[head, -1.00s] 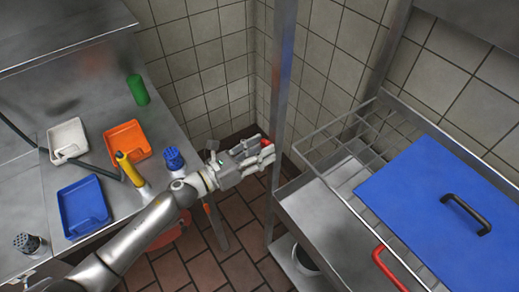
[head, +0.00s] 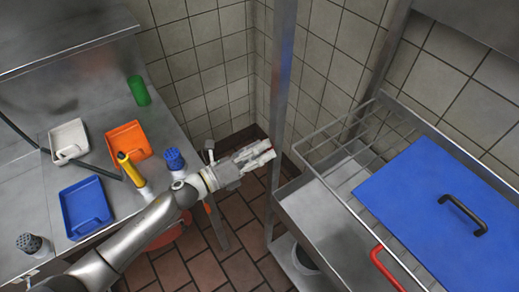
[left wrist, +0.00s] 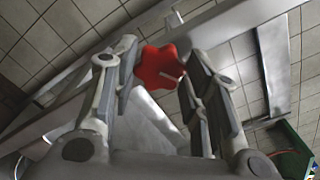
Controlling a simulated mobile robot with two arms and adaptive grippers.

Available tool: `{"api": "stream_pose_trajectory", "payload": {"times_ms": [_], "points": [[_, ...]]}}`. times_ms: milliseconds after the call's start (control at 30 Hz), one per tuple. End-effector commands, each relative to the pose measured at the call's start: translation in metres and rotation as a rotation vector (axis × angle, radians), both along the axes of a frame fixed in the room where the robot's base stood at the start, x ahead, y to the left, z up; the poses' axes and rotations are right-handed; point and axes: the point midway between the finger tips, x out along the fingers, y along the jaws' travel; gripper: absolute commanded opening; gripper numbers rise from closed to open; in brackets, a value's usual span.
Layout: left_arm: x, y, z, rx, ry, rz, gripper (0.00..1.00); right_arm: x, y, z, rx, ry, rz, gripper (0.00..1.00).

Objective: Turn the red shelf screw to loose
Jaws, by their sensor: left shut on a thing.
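There the knob is mostly hidden by the fingers. My right gripper does not show.
A steel shelf post (head: 281,110) stands just right of the gripper. Right of it are a wire rack (head: 345,142) and a blue lid (head: 420,195) with a black handle. On the left counter are blue (head: 84,208), orange (head: 128,142) and white (head: 68,139) trays and a green cylinder (head: 138,90).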

Motion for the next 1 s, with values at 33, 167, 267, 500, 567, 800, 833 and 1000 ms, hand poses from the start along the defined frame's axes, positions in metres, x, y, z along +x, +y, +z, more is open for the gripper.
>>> {"api": "stream_pose_trajectory", "payload": {"times_ms": [33,167,267,500,567,800,833,1000], "points": [[0.0,0.0,0.001,-0.026,0.037,0.001,0.18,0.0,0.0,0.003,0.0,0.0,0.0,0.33],[0.001,0.001,0.001,-0.099,0.138,0.001,0.18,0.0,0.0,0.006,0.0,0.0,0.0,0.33],[0.001,0.001,0.001,-0.155,0.215,0.002,0.18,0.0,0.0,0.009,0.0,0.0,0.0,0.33],[0.0,0.001,0.001,-0.288,0.399,0.001,0.18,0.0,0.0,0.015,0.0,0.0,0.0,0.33],[0.001,0.001,0.001,-0.321,0.445,0.001,0.18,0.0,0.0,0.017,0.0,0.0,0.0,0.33],[0.001,0.001,0.001,-0.456,0.629,0.001,0.18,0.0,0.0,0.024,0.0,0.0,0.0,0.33],[0.001,0.001,0.001,-0.473,0.653,0.001,0.18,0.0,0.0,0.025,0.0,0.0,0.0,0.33],[0.0,0.001,0.001,-0.568,0.784,0.001,0.18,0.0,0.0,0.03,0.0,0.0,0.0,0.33]]}}
